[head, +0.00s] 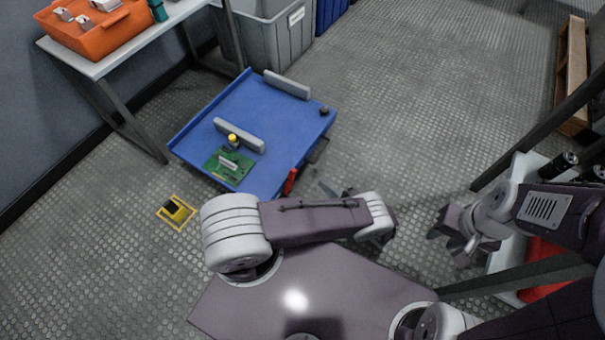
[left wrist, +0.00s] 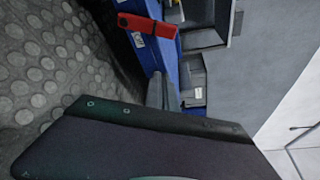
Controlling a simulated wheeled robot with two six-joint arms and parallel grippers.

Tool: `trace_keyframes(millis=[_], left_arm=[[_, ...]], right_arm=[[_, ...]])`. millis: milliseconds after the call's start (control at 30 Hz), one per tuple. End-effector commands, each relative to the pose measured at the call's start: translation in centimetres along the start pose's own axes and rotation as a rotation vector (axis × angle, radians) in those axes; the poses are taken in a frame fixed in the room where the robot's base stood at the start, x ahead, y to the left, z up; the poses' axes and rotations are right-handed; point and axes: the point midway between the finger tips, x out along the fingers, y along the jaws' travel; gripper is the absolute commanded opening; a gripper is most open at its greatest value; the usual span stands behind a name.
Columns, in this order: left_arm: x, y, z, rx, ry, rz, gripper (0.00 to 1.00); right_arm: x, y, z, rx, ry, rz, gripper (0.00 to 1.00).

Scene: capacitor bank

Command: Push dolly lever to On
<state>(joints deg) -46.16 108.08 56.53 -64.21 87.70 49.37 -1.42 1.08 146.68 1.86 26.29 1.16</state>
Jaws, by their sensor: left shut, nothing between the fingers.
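A blue dolly (head: 270,105) stands on the floor. Its red lever (head: 290,181) is at the near right edge; it also shows in the left wrist view (left wrist: 148,25), beside a small white label. My left gripper (head: 327,190) is shut and empty, just right of the lever and apart from it in the head view. Its grey fingers (left wrist: 161,92) point toward the dolly in the wrist view, below the lever. My right gripper (head: 450,247) is open and empty, further right over the floor.
On the dolly lie a green circuit board (head: 228,164) and grey bars (head: 240,135). A yellow-framed item (head: 176,212) is on the floor at left. A table with an orange bin (head: 95,35) and a grey tub (head: 275,40) stand behind. The floor right of the dolly is clear.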

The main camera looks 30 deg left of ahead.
Motion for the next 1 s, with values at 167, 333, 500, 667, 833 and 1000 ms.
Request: trace_keyframes(millis=[167,333,500,667,833,1000], left_arm=[[3.1,0.2,0.0,0.002,-0.006,0.002,0.00],[6.9,0.3,0.0,0.000,-0.006,0.003,0.00],[9.6,0.1,0.5,0.003,-0.001,0.002,0.00],[8.7,0.1,2.5,0.003,0.002,0.001,0.00],[8.3,0.1,3.7,0.000,0.000,0.002,0.00],[8.2,0.0,3.8,0.000,-0.001,0.002,0.00]], right_arm=[[0.7,0.0,0.1,0.000,0.000,0.000,0.34],[1.8,0.0,0.2,0.000,0.000,0.000,0.34],[2.6,0.1,0.3,0.000,0.000,0.000,0.34],[2.8,0.1,0.3,0.000,0.000,0.000,0.34],[2.9,0.1,0.3,0.000,0.000,0.000,0.34],[2.9,0.1,0.3,0.000,0.000,0.000,0.34]])
